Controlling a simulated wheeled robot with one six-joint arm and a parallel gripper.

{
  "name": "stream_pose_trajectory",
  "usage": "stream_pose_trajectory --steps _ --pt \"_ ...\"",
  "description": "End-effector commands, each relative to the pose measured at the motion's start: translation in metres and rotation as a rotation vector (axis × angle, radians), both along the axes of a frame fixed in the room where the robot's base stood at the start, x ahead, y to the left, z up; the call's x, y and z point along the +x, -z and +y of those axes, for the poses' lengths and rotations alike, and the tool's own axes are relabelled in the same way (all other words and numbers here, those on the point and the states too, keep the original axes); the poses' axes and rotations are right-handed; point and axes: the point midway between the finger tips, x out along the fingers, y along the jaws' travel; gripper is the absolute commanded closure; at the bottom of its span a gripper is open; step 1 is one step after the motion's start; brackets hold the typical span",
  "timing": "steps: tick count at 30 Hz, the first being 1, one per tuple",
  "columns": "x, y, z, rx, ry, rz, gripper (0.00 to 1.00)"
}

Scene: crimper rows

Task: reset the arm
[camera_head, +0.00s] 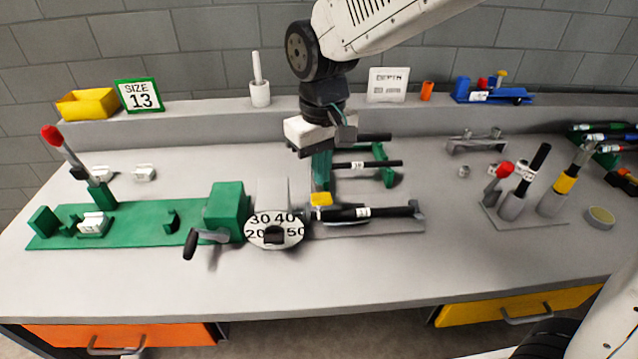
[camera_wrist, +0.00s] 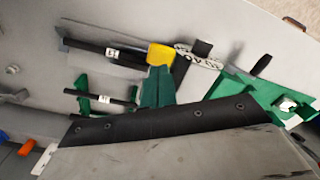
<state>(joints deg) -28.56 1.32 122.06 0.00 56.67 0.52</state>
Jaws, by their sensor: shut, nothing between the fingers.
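My arm (camera_head: 390,25) reaches in from the top right and hangs over the middle of the bench. My gripper (camera_head: 321,187) points down with its green fingers shut and nothing between them. Its tips are just above or behind a small yellow block (camera_head: 321,199) beside the dial; I cannot tell whether they touch. In the wrist view the closed fingers (camera_wrist: 159,72) end at the yellow block (camera_wrist: 160,55).
The dial (camera_head: 274,231) and green crank fixture (camera_head: 228,210) stand left of the gripper. A black-handled tool (camera_head: 365,212) lies right of it, with a green rack (camera_head: 385,165) behind. Upright tools (camera_head: 515,190) stand at the right. The bench front (camera_head: 350,275) is clear.

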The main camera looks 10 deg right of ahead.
Motion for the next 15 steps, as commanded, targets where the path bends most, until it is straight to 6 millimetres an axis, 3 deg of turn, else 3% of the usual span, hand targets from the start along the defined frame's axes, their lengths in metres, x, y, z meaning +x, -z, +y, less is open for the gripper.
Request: stream_pose_trajectory --steps 6,15 --pt "0.0 -0.014 0.0 0.001 0.0 -0.002 1.0" --pt "0.0 -0.015 0.0 0.0 0.0 -0.001 1.0"
